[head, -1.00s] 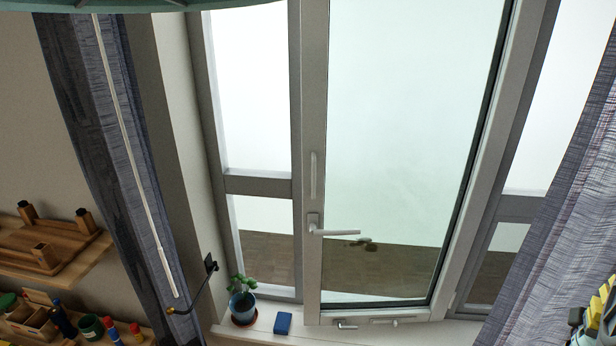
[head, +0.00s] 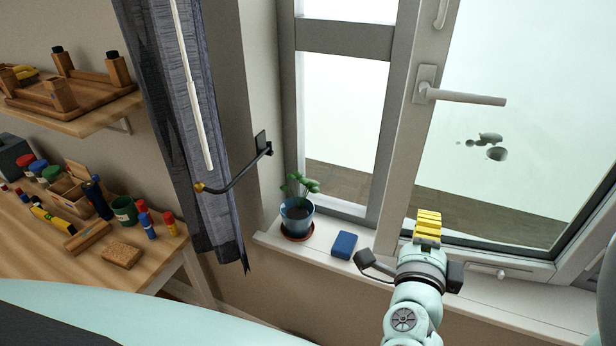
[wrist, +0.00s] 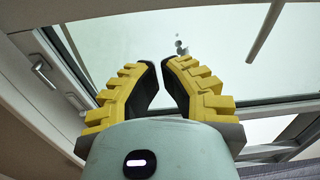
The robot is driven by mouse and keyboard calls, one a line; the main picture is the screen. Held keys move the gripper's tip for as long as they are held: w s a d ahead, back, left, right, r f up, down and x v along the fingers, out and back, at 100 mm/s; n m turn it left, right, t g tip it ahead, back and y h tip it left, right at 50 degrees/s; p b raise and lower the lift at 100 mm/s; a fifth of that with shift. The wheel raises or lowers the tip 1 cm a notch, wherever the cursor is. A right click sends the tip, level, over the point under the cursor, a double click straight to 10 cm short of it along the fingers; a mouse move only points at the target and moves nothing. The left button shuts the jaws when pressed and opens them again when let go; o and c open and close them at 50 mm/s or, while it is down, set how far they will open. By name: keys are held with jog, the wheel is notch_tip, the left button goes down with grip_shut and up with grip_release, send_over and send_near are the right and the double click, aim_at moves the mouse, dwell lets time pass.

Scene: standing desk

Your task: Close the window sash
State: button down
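The window sash is a large pane in a light frame (head: 410,125), with a lever handle (head: 465,96) sticking out to the right from its left stile. Its lower left corner appears to stand out from the fixed frame towards the room, so it looks slightly ajar; how far is unclear. My gripper (head: 428,218) has yellow ridged fingers and is in front of the sash's lower left part, above the sill. In the wrist view the fingers (wrist: 162,65) have a narrow gap between their tips and hold nothing. Whether they touch the sash cannot be told.
A potted plant (head: 298,215) and a blue box (head: 344,245) stand on the windowsill (head: 375,270), left of my gripper. A curtain hook (head: 235,180) juts from the wall. A workbench (head: 30,240) with jars and a shelf (head: 80,115) are at left.

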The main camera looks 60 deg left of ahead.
notch_tip(320, 180, down, 3)
jog(key=s+a+g+y, duration=0.2)
jog(key=a, duration=0.1)
jog(key=p, duration=0.4)
send_near(401, 179)
jog(key=shift+n, duration=0.3)
jog(key=x, duration=0.6)
jog(key=shift+w+a+r, duration=0.2)
jog(key=shift+r, duration=0.05)
jog(key=shift+p+x, duration=0.3)
jog(key=shift+x, duration=0.5)
jog(key=shift+f, duration=0.1)
jog(key=shift+f, duration=0.1)
